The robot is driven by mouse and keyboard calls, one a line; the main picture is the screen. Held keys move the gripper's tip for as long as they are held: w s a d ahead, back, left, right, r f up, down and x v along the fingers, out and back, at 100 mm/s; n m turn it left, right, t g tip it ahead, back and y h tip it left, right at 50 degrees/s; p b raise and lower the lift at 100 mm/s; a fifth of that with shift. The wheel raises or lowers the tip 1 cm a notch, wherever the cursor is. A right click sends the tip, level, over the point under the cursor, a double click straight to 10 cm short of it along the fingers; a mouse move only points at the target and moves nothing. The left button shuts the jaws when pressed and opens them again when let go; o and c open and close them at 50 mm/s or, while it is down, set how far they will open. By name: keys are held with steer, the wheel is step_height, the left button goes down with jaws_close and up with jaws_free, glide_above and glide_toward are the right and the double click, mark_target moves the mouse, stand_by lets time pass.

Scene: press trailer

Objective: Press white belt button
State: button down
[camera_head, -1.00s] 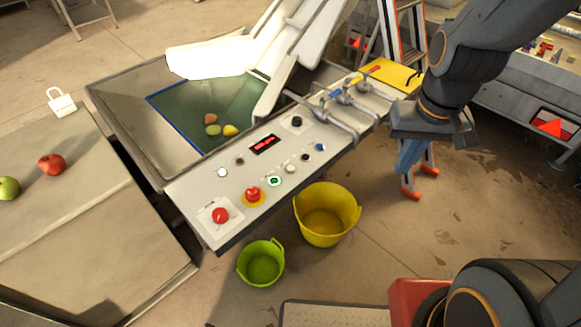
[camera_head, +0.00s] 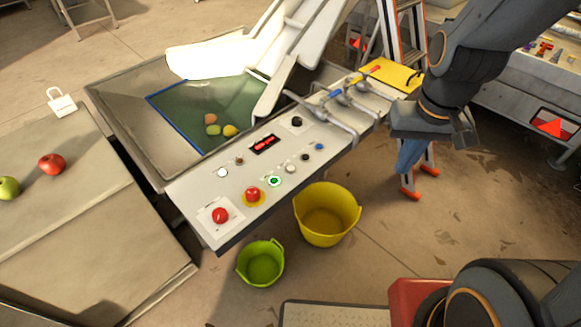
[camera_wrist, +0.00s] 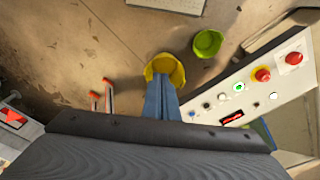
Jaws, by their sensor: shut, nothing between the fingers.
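The control panel (camera_head: 196,188) slopes along the front of the machine and bears several buttons. One white button (camera_head: 222,173) sits at its left, and another white button (camera_head: 290,168) sits right of the lit green button (camera_head: 274,181). I cannot read which is labelled for the belt. In the wrist view the left-hand white button of the panel shows at the right (camera_wrist: 273,96). My gripper (camera_head: 405,170) has blue fingers, shut and empty, pointing down right of the panel and apart from it. It also shows in the wrist view (camera_wrist: 160,80), in front of the yellow bucket.
Two red buttons (camera_head: 220,215) (camera_head: 253,194) sit near the white ones. Pipes with valves (camera_head: 342,100) stand at the panel's right end. A yellow bucket (camera_head: 326,215) and a green bucket (camera_head: 261,263) stand on the floor below. A ladder (camera_head: 405,45) stands behind my arm.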

steer(key=n+t+h, duration=0.5)
steer(key=n+t, duration=0.1)
steer(key=n, duration=1.4)
glide_above(291, 168)
steer(key=a, duration=0.1)
step_height(291, 168, down, 7)
steer(key=shift+s+p, duration=0.3)
steer(key=shift+s, duration=0.15)
steer(key=shift+f, duration=0.15)
step_height(291, 168, down, 8)
steer(key=b, duration=0.5)
steer(key=shift+f+b, duration=0.4)
steer(key=shift+b, duration=0.05)
steer(key=shift+f, duration=0.15)
